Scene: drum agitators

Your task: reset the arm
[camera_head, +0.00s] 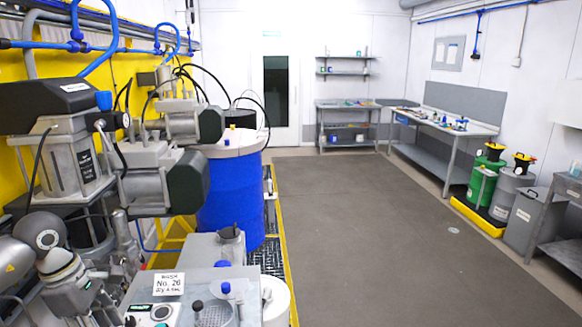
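My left arm comes in at the lower left, with grey rounded links beside the machinery. Its end, with my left gripper (98,306), is low at the picture's bottom left. It is partly cut off and crowded by other grey parts, so I cannot tell whether its fingers are open or shut. I see nothing clearly held in it. My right arm and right gripper are not in view.
Grey drum agitator machinery (150,175) stands close on the left, with a blue drum (230,195) behind. A control panel with a "No. 26" label (169,284) is at the bottom. The grey floor (390,225) is clear. Green drum (484,180) and workbench (460,130) stand right.

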